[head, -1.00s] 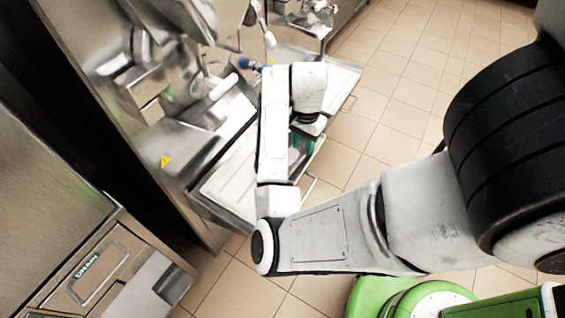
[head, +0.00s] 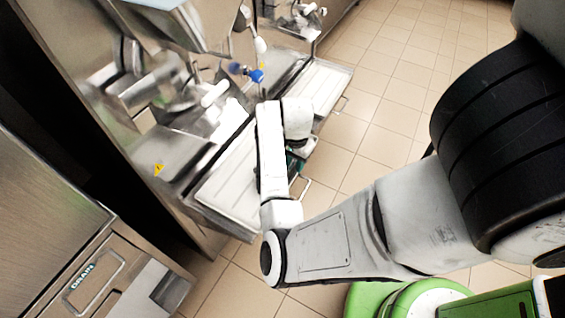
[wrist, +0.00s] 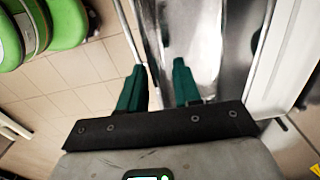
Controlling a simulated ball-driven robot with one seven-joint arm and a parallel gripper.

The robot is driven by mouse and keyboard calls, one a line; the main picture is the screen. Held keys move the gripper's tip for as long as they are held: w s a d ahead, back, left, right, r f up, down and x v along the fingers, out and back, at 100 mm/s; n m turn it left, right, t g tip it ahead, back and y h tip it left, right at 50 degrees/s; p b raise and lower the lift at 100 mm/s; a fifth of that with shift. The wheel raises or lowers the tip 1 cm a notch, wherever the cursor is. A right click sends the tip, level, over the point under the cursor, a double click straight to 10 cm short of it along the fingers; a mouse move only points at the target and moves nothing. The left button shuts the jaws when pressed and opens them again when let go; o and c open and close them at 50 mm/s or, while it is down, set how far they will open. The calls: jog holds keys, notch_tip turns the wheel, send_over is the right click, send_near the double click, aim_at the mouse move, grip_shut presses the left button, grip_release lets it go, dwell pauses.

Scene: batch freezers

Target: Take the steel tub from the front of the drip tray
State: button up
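The steel tub (wrist: 215,50) is a shiny metal vessel at the top middle of the wrist view. In the head view I cannot make it out behind my arm. My gripper (wrist: 160,72) has green fingers, apart, with a gap between them. In the wrist view the left finger lies just outside the tub's left edge and the right finger overlaps its shiny surface. I cannot tell whether either touches it. The pale drip tray (head: 229,193) extends from under the machine; my arm covers its right part.
A bar handle (head: 304,186) sticks out at the tray's front. A second tray (head: 318,88) lies farther back. A blue-ended fitting (head: 247,72) hangs above. Tiled floor (head: 385,105) is open to the right.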

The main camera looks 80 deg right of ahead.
grip_shut()
jog(key=shift+r, duration=0.15)
dwell(0.4)
